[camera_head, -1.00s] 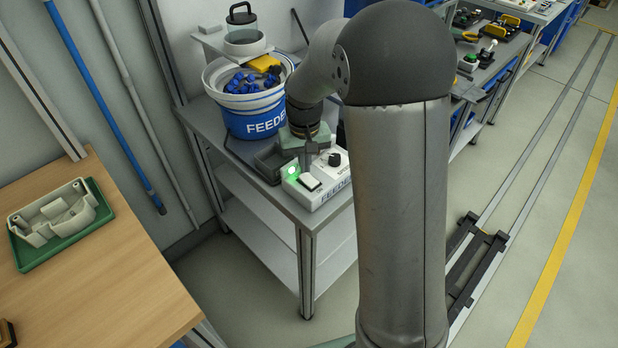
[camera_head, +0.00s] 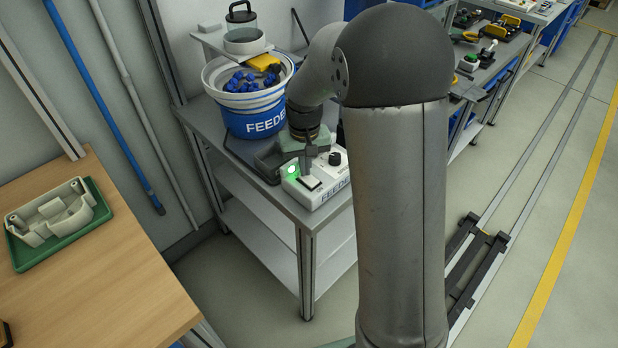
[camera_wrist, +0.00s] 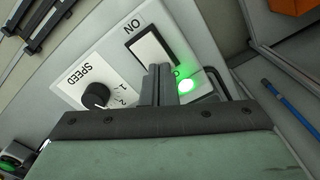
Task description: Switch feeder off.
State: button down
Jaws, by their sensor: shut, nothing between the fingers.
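The feeder's control box (camera_head: 330,190) is white and stands at the front edge of the grey trolley. It also shows in the wrist view (camera_wrist: 120,52), with a white rocker switch (camera_wrist: 152,52), the word ON beside it, a black SPEED knob (camera_wrist: 96,94) and a lit green lamp (camera_wrist: 186,84). The lamp also glows in the head view (camera_head: 292,170). My gripper (camera_head: 308,172) is shut and empty, pointing down over the box at the switch. In the wrist view its fingertips (camera_wrist: 157,70) cover the lower end of the switch. I cannot tell whether they touch it.
A white and blue FEEDER bucket (camera_head: 252,122) with blue parts stands behind the box on the trolley (camera_head: 235,165). A dark tray (camera_head: 268,160) lies beside the box. A wooden table (camera_head: 100,265) with a green tray (camera_head: 62,248) is at the left.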

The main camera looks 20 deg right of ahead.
jog(key=shift+f, duration=0.25)
jog(key=shift+r, duration=0.1)
jog(key=shift+r+p, duration=2.3)
jog(key=shift+r, duration=1.15)
jog(key=s+r, duration=0.2)
jog(key=s, duration=1)
jog(key=s+r, duration=0.2)
jog(key=s, duration=1.1)
jog(key=shift+s+r+t, duration=0.15)
jog(key=shift+s+t, duration=0.15)
jog(key=shift+a, duration=0.1)
